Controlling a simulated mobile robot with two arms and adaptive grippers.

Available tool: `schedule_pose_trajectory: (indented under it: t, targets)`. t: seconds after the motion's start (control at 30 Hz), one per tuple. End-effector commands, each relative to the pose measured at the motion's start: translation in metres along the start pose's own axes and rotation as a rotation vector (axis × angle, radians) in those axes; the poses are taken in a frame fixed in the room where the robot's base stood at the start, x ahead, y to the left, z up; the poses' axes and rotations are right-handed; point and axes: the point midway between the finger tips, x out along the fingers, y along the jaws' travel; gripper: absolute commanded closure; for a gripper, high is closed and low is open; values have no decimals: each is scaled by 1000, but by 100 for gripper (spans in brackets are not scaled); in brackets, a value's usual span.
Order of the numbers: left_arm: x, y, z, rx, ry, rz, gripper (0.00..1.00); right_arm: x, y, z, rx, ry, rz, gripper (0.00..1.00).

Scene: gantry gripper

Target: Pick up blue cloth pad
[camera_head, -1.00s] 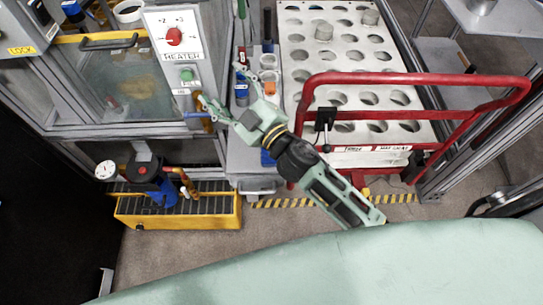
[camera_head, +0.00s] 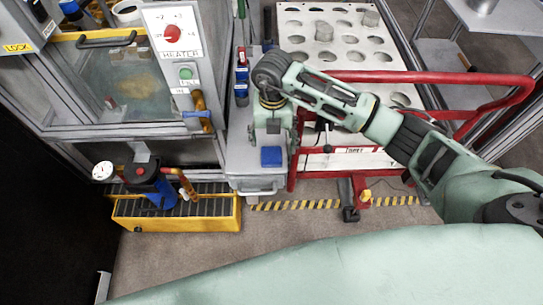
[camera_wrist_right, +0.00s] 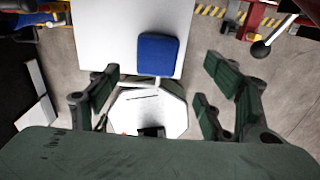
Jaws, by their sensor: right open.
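The blue cloth pad (camera_head: 271,156) lies flat on the front part of the narrow grey bench top between the heater cabinet and the red cart. It also shows in the right wrist view (camera_wrist_right: 158,55), at the upper middle on a pale surface. My right gripper (camera_head: 272,128) hangs over the bench top, just behind the pad in the head view. In the right wrist view my right gripper (camera_wrist_right: 160,82) has its fingers wide apart with nothing between them. The pad is ahead of the fingers and apart from them. My left gripper is not in view.
A red-railed cart (camera_head: 420,77) with a perforated top stands right of the bench. The heater cabinet (camera_head: 180,75) stands at left. Small blue bottles (camera_head: 241,90) stand behind on the bench. A yellow tray (camera_head: 175,212) lies at lower left. A white octagonal piece (camera_wrist_right: 150,108) is below the fingers.

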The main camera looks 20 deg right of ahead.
Motion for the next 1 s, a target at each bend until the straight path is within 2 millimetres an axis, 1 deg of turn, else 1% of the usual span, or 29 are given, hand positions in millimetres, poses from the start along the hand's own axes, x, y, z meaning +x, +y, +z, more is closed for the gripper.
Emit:
schedule_pose_trajectory:
  t: [0.1,0.27,0.4,0.5,0.6,0.8,1.0]
  targets:
    - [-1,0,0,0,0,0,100,15,0,-2,0,6,0,27]
    - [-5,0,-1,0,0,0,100,33,3,-2,-2,7,3,27]
    - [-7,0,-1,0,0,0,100,56,4,-1,-2,8,3,27]
    - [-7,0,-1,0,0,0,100,67,4,0,-3,6,4,27]
    - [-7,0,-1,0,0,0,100,71,4,0,-4,4,5,27]
    - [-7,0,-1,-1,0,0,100,72,4,0,-4,4,6,27]
    - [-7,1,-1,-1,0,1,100,71,4,0,-4,4,6,45]
